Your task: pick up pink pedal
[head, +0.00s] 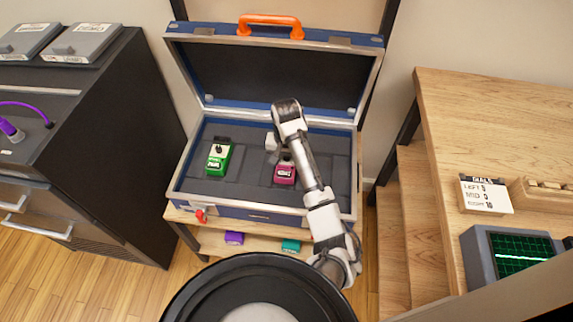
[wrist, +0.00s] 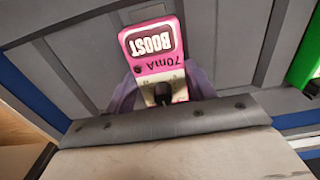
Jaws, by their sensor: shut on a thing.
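The pink pedal (head: 284,173) is in the open blue case, right of the middle of its grey foam floor. In the wrist view the pink pedal (wrist: 152,52) shows a "BOOST" label, "70mA" lettering and a dark knob. My gripper (head: 277,155) reaches down into the case at the pedal's far end. In the wrist view my gripper (wrist: 163,90) has its purple-grey fingers on both sides of the pedal, shut on it. The fingertips are partly hidden by the pedal and the wrist housing. I cannot tell whether the pedal is clear of the foam.
A green pedal (head: 218,157) lies in the case's left part. The case (head: 262,212) stands on a wooden stand, its lid open behind. Purple (head: 234,238) and teal (head: 291,245) pedals sit on the shelf below.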

